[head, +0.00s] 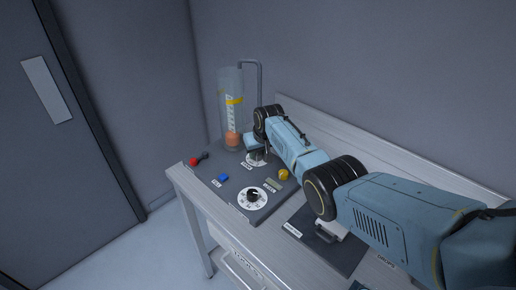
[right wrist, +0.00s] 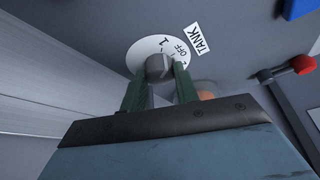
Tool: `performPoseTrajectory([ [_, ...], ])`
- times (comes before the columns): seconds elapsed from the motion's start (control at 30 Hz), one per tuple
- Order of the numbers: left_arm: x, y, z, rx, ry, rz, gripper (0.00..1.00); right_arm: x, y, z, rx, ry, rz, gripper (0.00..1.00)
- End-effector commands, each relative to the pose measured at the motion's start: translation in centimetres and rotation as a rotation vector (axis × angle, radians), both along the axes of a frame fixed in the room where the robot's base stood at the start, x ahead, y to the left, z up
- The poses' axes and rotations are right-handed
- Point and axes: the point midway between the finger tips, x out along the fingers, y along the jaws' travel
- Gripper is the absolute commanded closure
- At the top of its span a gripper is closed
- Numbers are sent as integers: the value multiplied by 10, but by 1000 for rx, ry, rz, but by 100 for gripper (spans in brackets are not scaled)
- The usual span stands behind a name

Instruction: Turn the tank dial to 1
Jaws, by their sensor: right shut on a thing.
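The tank dial is a grey knob (right wrist: 158,67) on a round white plate (right wrist: 143,49) marked 1 and OFF, beside a TANK label (right wrist: 200,38). Which mark the knob points to is not clear. My right gripper (right wrist: 157,72) is shut on the knob, with one green finger on each side of it. In the head view the dial's white plate (head: 254,161) is partly hidden under my right gripper (head: 262,151). My left gripper is not in view.
A clear tank (head: 230,90) with orange contents stands behind the dial. The panel also holds a red-ended lever (head: 194,161), a blue button (head: 223,178), a yellow knob (head: 283,174) and a black numbered dial (head: 253,195). A dark board (head: 335,257) lies right of the panel.

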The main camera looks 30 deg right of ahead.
Motion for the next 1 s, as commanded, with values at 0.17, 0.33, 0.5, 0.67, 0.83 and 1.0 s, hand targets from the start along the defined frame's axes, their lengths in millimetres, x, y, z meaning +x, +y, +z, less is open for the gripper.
performPoseTrajectory([
  [0.17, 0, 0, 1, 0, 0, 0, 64, 0, -2, -1, 1, 2, 108, 92],
  [0.33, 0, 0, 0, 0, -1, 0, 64, 0, -1, -1, 1, 1, 179, 92],
  [0.5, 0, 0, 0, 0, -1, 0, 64, 0, -2, -1, 1, 2, 216, 92],
  [0.67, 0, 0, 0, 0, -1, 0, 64, 0, -2, -1, 0, 2, 227, 92],
  [0.83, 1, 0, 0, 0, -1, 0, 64, 0, -2, -1, 0, 2, 227, 92],
  [1.0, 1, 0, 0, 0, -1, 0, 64, 0, -1, -1, 0, 2, 227, 64],
])
